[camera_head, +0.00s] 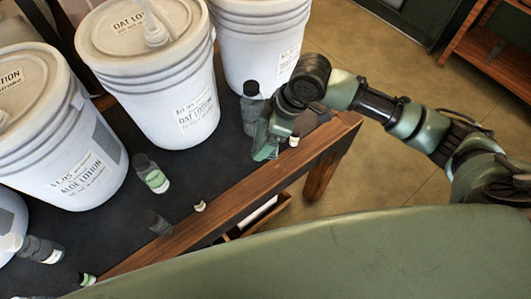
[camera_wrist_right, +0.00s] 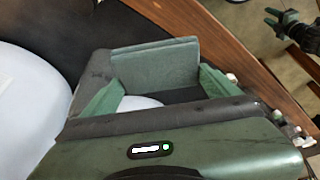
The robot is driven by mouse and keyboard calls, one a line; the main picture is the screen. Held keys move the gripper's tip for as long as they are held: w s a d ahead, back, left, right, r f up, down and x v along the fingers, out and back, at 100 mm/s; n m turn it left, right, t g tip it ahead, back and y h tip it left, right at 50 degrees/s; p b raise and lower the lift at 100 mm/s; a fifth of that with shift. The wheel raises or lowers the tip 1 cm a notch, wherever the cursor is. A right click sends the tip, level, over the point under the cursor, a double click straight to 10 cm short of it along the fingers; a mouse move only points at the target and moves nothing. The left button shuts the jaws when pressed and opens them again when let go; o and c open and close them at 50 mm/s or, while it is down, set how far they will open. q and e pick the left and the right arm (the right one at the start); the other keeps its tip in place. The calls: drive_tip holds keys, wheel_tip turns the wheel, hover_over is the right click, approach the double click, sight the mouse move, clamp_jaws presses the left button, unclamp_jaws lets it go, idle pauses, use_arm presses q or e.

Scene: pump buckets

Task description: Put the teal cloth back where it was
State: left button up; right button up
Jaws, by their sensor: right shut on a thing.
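My right gripper (camera_head: 268,136) is over the front right part of the dark table top, beside a dark bottle and in front of the rightmost bucket. In the right wrist view its two green fingers (camera_wrist_right: 158,90) stand either side of the teal cloth (camera_wrist_right: 155,66), a flat folded slab. The gripper is shut on the cloth. Whether the cloth touches the table I cannot tell. A small green and dark arm end (camera_wrist_right: 284,22) at the top right of the wrist view looks like my left gripper; its jaws are too small to read.
White lotion buckets (camera_head: 160,85) stand along the table, one with a pump on its lid. A dark bottle (camera_head: 252,108) is close to my right gripper.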

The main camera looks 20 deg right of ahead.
hover_over(264, 161)
wheel_tip(264, 161, down, 6)
drive_tip(key=shift+d+r, duration=0.1)
drive_tip(key=shift+r, duration=0.15)
drive_tip(key=shift+f, duration=0.3)
wheel_tip(264, 161, down, 4)
drive_tip(key=shift+f, duration=0.1)
use_arm(q)
drive_tip(key=shift+d+r, duration=0.2)
drive_tip(key=shift+d, duration=0.7)
use_arm(e)
drive_tip(key=shift+f, duration=0.1)
drive_tip(key=shift+f, duration=0.15)
drive_tip(key=o, duration=0.9)
